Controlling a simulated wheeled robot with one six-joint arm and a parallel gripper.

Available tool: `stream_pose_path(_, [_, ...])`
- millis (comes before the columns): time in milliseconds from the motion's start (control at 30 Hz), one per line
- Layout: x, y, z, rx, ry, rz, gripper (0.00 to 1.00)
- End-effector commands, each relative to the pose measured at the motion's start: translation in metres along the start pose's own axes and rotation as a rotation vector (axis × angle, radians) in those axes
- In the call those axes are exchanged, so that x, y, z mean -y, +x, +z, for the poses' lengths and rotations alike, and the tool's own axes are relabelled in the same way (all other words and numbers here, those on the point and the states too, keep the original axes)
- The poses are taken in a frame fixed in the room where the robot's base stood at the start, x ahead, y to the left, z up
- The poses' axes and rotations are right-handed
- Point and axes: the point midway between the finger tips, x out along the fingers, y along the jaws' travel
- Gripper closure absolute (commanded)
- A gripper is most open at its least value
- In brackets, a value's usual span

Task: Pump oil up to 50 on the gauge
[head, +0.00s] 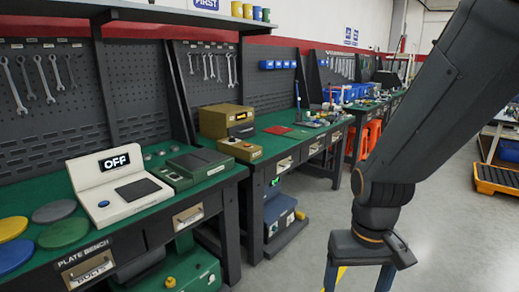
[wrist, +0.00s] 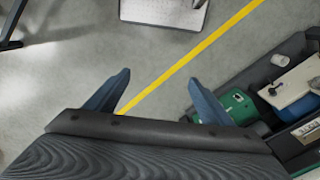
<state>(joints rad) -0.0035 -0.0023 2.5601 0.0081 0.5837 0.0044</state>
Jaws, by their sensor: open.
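My gripper (head: 357,280) hangs at the lower right of the head view, over the open floor and away from the benches. In the wrist view my gripper (wrist: 158,78) shows two blue fingers spread apart with nothing between them. I cannot pick out an oil pump or a readable gauge for certain. A green unit with a yellow knob (head: 192,272) sits low under the near bench. A grey-blue box (head: 280,214) with a small green display sits under the second bench.
The near green-topped bench (head: 160,215) holds a white device reading OFF (head: 122,186), a green box (head: 190,168) and coloured discs. Tools hang on the pegboards behind. A yellow-edged black platform (head: 497,180) lies at right.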

Motion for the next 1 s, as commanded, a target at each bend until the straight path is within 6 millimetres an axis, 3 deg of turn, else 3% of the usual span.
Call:
stream_pose_path(67, [0.0001,-0.0001,0.0000,0.000,0.000,0.000,0.39])
stream_pose_path(433, [0.0002,-0.0002,0.0000,0.000,0.000,0.000,1.00])
stream_pose_path(1000, [0.0002,-0.0003,-0.0001,0.000,0.000,0.000,1.00])
